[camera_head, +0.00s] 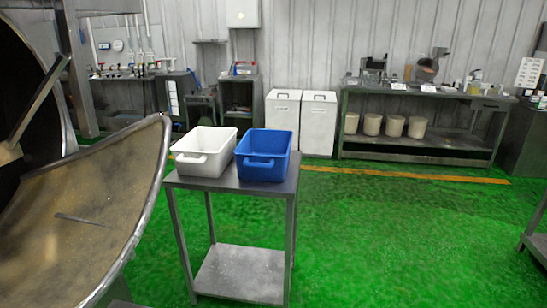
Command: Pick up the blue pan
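The blue pan (264,168) is a deep rectangular tub with a handle on its front side. It stands upright on the top of a small metal table (234,184), on the right half. A white pan (204,164) of similar shape stands just left of it, close beside it. The inside of the blue pan is partly visible and looks empty. Neither of my grippers shows in the head view.
A large rotary drum (110,200) with a curved metal lip fills the left side, close to the table. Green floor (400,240) is open to the right. White bins (318,125) and a workbench (420,154) stand along the back wall. A metal table edge (538,245) shows at far right.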

